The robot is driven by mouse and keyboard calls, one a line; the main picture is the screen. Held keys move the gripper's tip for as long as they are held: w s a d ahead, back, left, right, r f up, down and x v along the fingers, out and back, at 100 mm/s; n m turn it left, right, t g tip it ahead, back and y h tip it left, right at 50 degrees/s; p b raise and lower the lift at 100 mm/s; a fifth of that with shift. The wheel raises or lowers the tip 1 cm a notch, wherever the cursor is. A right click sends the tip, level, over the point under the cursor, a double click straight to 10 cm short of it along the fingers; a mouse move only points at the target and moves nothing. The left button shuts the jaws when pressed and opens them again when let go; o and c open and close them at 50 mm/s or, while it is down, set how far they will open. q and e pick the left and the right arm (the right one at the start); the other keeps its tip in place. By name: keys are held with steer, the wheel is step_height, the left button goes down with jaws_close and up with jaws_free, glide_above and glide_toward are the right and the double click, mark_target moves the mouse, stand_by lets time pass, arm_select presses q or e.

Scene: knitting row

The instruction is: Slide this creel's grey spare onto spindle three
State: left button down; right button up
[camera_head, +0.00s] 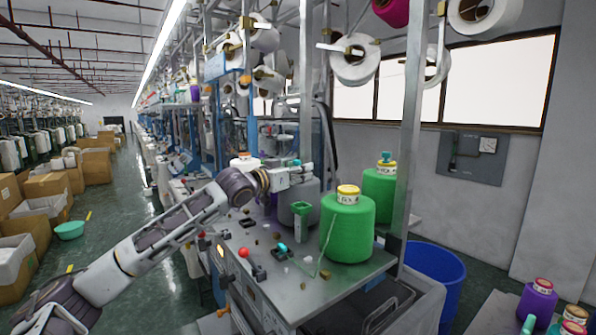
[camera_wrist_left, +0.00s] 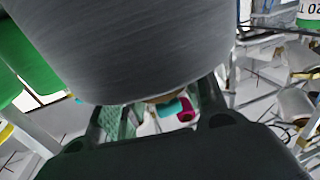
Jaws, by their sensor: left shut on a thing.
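A grey yarn cone (camera_head: 305,190) is at the machine's table, behind a large green cone (camera_head: 347,230). My left gripper (camera_head: 290,176) reaches in from the left and is shut on the upper end of the grey cone. The grey cone's side (camera_wrist_left: 140,45) fills the top of the left wrist view, close to the fingers (camera_wrist_left: 160,110). Its base is partly hidden, so I cannot tell whether it rests on anything. A second green cone (camera_head: 379,186) stands behind the first. I cannot make out which spindle is number three. My right gripper is not in view.
An upright post (camera_head: 411,130) stands right of the green cones. A blue bin (camera_head: 436,275) is at the right. Purple cones (camera_head: 537,302) sit lower right.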

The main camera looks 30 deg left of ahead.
arm_select(q)
steer(key=c, duration=0.7)
jaws_free()
steer(key=shift+s, duration=0.1)
steer(key=shift+c, duration=0.2)
steer(key=shift+f, duration=0.15)
steer(key=shift+s+a, duration=0.3)
steer(key=shift+s, duration=0.3)
steer(key=shift+v, duration=0.9)
steer(key=shift+d, duration=0.2)
steer(key=shift+v, duration=0.95)
